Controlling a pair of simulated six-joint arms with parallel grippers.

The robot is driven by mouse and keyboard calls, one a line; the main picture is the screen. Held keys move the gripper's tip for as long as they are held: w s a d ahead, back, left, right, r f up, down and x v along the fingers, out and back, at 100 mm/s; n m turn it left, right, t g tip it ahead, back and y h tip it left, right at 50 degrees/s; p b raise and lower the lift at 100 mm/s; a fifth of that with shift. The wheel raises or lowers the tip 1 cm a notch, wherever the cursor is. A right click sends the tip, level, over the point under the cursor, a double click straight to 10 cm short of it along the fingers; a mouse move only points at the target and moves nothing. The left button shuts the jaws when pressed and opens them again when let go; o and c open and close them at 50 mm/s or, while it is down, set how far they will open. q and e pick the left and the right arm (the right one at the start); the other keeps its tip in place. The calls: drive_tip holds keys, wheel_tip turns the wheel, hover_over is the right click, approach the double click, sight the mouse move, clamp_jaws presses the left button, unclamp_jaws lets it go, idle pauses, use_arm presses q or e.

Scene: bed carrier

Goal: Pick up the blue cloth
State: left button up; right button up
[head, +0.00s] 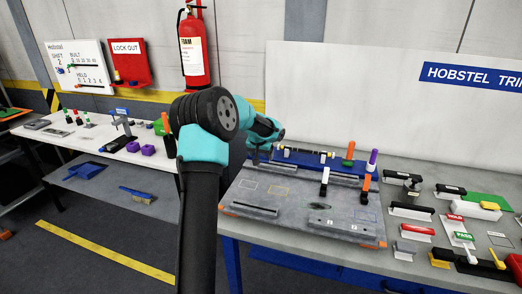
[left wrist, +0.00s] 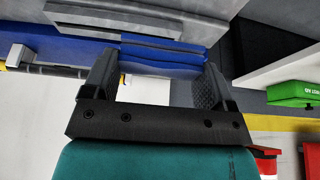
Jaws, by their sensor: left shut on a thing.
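The blue cloth (left wrist: 165,52) shows in the left wrist view as a folded, layered blue piece between the two dark fingers. My left gripper (left wrist: 158,72) is shut on it, with the fingers held apart by its width. In the head view my left gripper (head: 258,157) is over the back left of the grey fixture plate (head: 290,222), beside its blue back rail (head: 325,168). I cannot make out the cloth in the head view, where my arm and gripper cover that spot. My right gripper is in neither view.
Orange-and-black handled tools (head: 366,188) and a purple-handled one (head: 373,160) stand upright near the rail. Several stamps and blocks (head: 412,212) crowd the bench's right side. A white side table (head: 95,140) with small items stands left, beyond an open floor gap.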

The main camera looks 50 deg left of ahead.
use_arm(q)
drive_tip(key=shift+s+d+r, duration=0.1)
drive_tip(key=shift+s+d, duration=0.5)
drive_tip(key=shift+d, duration=0.05)
drive_tip(key=o, duration=0.4)
drive_tip(key=c, duration=0.3)
drive_tip(key=d+m+h, duration=0.1)
drive_tip(key=d+m, duration=0.2)
drive_tip(key=d, duration=0.5)
drive_tip(key=d+m+h, duration=0.1)
drive_tip(key=d+m, duration=0.2)
drive_tip(key=d, duration=0.5)
drive_tip(key=w+d+m+h, duration=0.1)
drive_tip(key=d+m, duration=0.2)
drive_tip(key=d, duration=0.5)
drive_tip(key=shift+d+t, duration=0.3)
drive_tip(key=shift+d, duration=0.05)
drive_tip(key=shift+c, duration=0.2)
